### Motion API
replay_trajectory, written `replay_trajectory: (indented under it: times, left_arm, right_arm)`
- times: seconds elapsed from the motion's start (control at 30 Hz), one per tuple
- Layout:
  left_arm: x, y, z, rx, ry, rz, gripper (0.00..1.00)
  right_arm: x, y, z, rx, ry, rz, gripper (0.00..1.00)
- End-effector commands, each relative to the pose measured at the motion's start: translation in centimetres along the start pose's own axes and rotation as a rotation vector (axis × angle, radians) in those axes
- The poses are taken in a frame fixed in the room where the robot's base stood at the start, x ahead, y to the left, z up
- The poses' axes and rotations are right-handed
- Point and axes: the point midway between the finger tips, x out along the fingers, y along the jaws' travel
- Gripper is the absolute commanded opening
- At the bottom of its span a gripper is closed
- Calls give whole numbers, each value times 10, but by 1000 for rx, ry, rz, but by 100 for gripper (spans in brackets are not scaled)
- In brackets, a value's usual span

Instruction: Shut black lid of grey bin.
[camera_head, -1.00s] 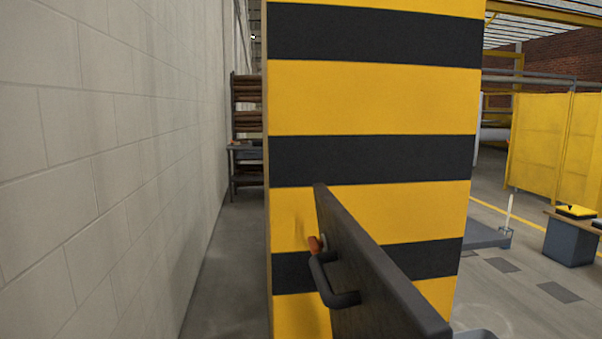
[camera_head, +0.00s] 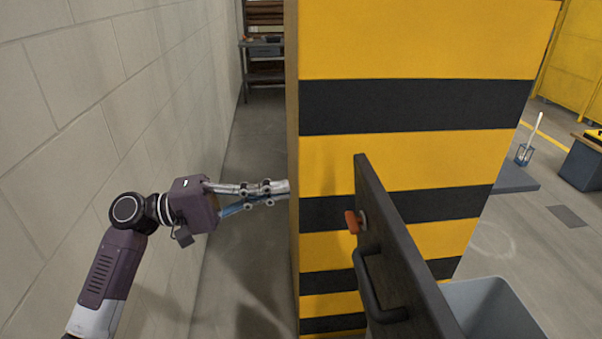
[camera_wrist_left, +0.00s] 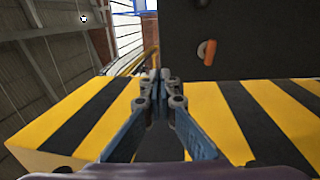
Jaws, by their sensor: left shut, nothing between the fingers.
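The black lid (camera_head: 398,262) stands raised, close to upright, at the left side of the grey bin (camera_head: 492,308). The bin's open top shows at the lower right of the head view. The lid's outer face has a dark handle (camera_head: 375,290) and an orange latch (camera_head: 351,222); in the left wrist view the lid (camera_wrist_left: 255,30) shows at the top with the orange latch (camera_wrist_left: 208,50). My left gripper (camera_head: 286,188) is shut and empty, left of the lid and apart from it, by the edge of the striped pillar. My right gripper is out of view.
A yellow-and-black striped pillar (camera_head: 410,105) stands behind the lid. A pale block wall (camera_head: 100,90) runs close along the left, with a narrow strip of floor (camera_head: 250,150) between. A shelf (camera_head: 264,60) stands far back. Open floor lies at the right.

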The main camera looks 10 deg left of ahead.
Motion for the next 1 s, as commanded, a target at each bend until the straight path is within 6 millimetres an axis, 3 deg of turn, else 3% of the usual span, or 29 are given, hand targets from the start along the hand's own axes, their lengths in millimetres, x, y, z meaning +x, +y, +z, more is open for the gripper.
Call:
replay_trajectory:
  times: [0.5, 0.7, 1.0]
  left_arm:
    - [104, 4, 1, 1, -2, -1, 0]
    - [123, 1, 0, 3, 0, -2, 0]
    - [127, -1, 0, 3, 0, -3, 0]
  right_arm:
    - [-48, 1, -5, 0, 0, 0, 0]
    - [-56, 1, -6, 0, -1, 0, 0]
    - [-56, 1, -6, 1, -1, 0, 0]
